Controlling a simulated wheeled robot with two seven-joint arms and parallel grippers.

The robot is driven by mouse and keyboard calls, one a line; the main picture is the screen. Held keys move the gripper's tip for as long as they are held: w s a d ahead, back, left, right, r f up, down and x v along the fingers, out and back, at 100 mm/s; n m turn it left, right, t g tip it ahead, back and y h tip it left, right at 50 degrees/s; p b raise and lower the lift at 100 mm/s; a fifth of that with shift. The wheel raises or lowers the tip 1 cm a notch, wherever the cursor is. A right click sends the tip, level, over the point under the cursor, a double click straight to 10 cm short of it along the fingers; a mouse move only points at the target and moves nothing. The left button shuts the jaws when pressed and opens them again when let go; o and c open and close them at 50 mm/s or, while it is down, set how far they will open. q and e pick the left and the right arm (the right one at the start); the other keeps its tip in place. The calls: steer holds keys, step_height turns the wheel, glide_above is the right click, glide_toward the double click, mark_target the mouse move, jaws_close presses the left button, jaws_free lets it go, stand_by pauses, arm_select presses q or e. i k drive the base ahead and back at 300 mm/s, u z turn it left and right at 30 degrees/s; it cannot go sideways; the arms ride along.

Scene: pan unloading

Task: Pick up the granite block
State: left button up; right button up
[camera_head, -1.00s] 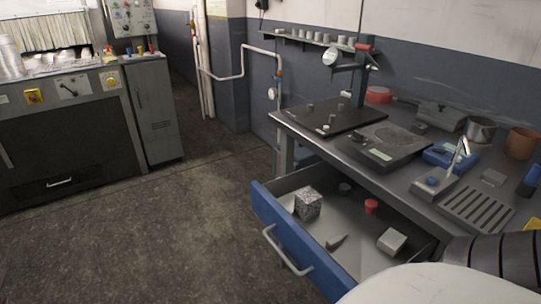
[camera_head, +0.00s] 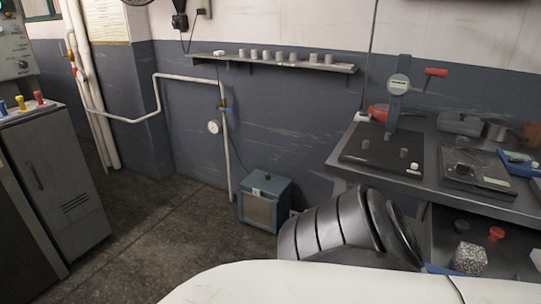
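The granite block (camera_head: 469,258) is a speckled grey-white cube at the lower right of the head view. It sits in the open blue-fronted drawer (camera_head: 512,264) under the workbench. A black ribbed part of my own arm and a white part of my body cover the front of the drawer. Neither of my grippers shows, so their distance from the block cannot be seen.
A red piece (camera_head: 496,233) lies in the drawer near the block. The workbench (camera_head: 428,183) above carries a black plate with a gauge stand (camera_head: 393,105). A blue-grey box (camera_head: 264,201) stands on the floor by the wall. The floor at left is clear.

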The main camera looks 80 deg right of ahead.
mark_target(469, 259)
steer(key=i, duration=0.35)
steer(key=z, duration=3.3)
